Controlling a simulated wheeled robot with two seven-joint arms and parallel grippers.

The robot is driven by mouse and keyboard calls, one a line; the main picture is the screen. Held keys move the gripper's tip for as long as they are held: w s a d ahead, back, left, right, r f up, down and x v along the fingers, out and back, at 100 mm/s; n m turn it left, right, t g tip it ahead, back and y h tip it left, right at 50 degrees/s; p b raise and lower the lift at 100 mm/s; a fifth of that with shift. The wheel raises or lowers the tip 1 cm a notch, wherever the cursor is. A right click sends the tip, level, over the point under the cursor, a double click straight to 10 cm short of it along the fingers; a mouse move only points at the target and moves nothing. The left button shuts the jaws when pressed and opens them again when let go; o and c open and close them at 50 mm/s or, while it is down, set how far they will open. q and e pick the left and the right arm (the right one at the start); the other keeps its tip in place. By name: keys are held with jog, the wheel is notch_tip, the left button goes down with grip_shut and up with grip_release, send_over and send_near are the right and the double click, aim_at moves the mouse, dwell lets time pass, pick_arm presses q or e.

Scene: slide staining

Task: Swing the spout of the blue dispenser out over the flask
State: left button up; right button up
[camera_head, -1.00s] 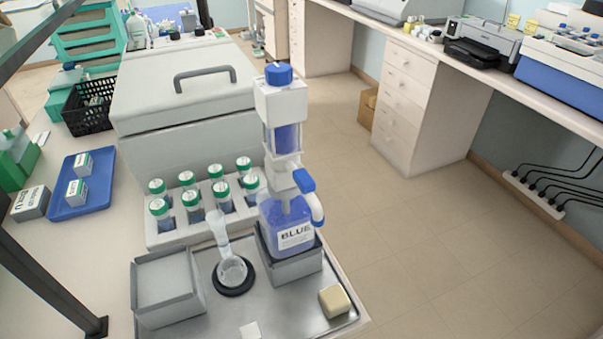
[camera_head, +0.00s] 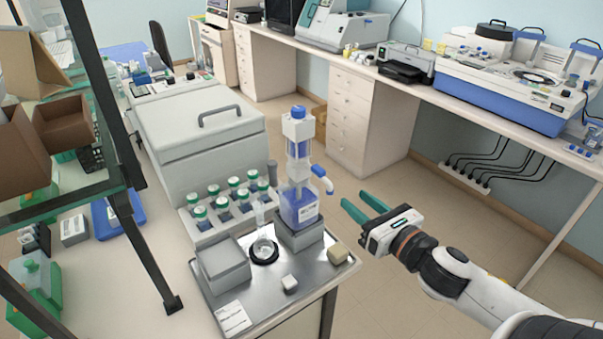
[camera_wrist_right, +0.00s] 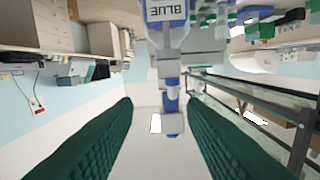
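The blue dispenser (camera_head: 300,203) stands upright on a grey block on the steel tray, with a blue-capped reservoir above its bottle. Its spout (camera_head: 322,178) has a blue outer part and points to the right, away from the flask. The clear flask (camera_head: 262,248) stands in a black ring to the dispenser's left. My right gripper (camera_head: 356,199) is open and empty, its green fingers pointing at the dispenser from the right, apart from it. In the right wrist view the picture is inverted; the spout (camera_wrist_right: 172,100) appears between the spread fingers. My left gripper is not in view.
The steel tray (camera_head: 262,300) also holds a grey box (camera_head: 223,262), a beige block (camera_head: 338,252) and a small white block (camera_head: 289,284). Several green-capped jars (camera_head: 218,203) stand behind. A shelf frame (camera_head: 150,240) rises at left. Space right of the bench is open.

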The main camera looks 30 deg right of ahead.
aim_at(324, 173)
jog(key=shift+n+y, duration=0.3)
jog(key=shift+n, duration=0.3)
jog(key=w+p, duration=0.1)
jog(key=w, duration=0.2)
jog(key=w+a+r+p, duration=0.1)
jog(key=w, duration=0.3)
jog(key=w+a+r+p, duration=0.1)
jog(key=w, duration=0.3)
jog(key=shift+a, duration=0.1)
jog(key=shift+w+a, duration=0.1)
jog(key=shift+w, duration=0.25)
grip_shut()
